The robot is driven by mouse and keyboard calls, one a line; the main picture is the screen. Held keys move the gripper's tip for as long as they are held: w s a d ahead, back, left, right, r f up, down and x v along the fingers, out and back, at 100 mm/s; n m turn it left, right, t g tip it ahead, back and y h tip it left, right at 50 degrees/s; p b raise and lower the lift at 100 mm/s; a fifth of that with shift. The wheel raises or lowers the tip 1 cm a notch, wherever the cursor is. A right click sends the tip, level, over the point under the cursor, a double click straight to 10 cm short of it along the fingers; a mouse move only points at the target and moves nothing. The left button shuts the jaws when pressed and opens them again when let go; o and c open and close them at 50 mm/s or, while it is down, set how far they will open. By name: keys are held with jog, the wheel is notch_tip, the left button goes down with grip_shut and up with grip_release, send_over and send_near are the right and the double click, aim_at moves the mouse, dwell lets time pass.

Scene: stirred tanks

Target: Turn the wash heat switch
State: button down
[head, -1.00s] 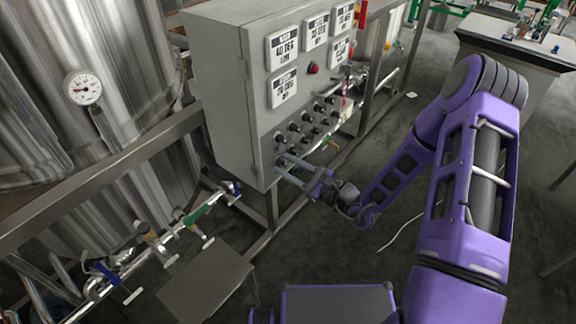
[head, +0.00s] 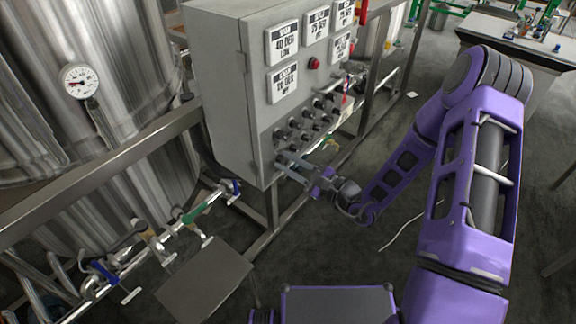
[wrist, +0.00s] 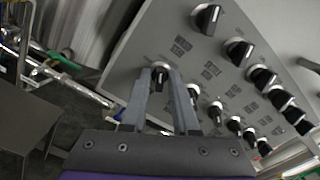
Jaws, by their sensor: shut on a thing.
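The control panel (head: 226,96) is a grey box with two rows of black switch knobs on its lower front. My gripper (head: 283,157) reaches from the right to the knob at the near, lower corner of this group. In the wrist view my gripper (wrist: 161,76) has its two grey fingertips on either side of that black knob (wrist: 159,74), shut on it. The knob has a pale pointer mark, partly hidden by the fingers.
Other knobs (wrist: 208,17) stand close to the right of my fingers. Above them are white displays (head: 283,43) and a red button (head: 314,63). A steel tank (head: 70,60) with a gauge, pipes with valves (head: 196,212) and a low step (head: 204,280) are at left.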

jog(key=n+b, duration=0.2)
jog(key=n, duration=0.1)
jog(key=shift+f, duration=0.2)
jog(key=shift+r+n+b, duration=0.1)
jog(key=shift+n+b, duration=1.1)
jog(key=shift+b, duration=0.1)
jog(key=c, duration=0.9)
grip_release()
jog(key=v, duration=1.7)
jog(key=shift+s+d, duration=0.15)
jog(key=shift+s, duration=0.1)
